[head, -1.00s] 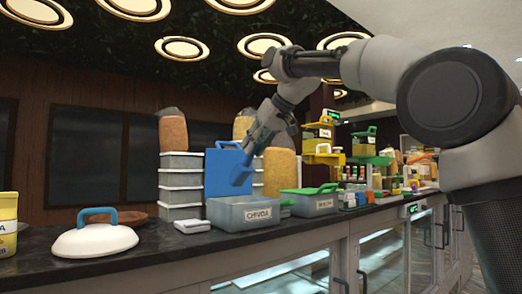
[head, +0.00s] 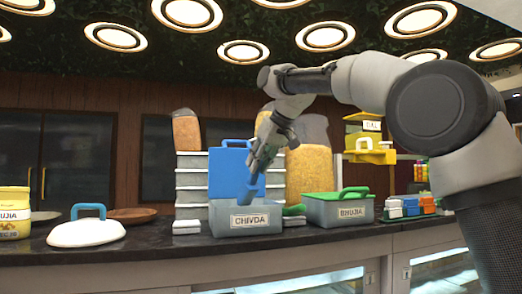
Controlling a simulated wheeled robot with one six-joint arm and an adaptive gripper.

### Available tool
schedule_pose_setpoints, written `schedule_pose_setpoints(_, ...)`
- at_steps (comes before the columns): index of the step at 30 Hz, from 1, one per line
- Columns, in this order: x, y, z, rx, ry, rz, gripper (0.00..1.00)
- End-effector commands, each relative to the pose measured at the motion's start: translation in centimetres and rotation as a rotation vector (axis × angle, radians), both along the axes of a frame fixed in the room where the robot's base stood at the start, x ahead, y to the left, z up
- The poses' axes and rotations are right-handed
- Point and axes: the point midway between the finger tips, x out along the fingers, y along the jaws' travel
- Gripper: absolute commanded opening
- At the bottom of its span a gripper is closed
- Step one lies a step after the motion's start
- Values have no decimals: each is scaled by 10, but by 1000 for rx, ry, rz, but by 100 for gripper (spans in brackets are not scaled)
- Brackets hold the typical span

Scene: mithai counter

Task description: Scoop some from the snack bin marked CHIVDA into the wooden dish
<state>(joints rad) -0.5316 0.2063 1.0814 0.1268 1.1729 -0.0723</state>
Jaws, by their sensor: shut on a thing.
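The grey snack bin marked CHIVDA (head: 222,222) stands on the counter with its blue lid (head: 228,172) upright behind it. My gripper (head: 259,168) is shut on a blue scoop (head: 252,190) and holds it pointing down at the bin's opening. The scoop's tip is about level with the bin's rim; whether it reaches inside, and what the bin holds, I cannot tell. The wooden dish (head: 135,214) lies to the left of the bin, behind a white lid with a blue handle. Its inside is barely visible.
The white lid (head: 86,233) lies at the counter's left, beside a yellow jar (head: 14,212). A BHUJIA bin (head: 338,213) with a green lid stands right of the CHIVDA bin. Stacked grey containers (head: 192,190) and tall snack bags (head: 309,165) stand behind.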

Motion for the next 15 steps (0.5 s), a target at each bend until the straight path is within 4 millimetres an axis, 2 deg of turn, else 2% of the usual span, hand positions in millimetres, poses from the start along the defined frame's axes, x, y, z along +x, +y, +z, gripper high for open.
schedule_pose_setpoints(9,13,15,-57,19,-16,0,1)
schedule_pose_setpoints(15,14,15,-63,174,-166,-3,1)
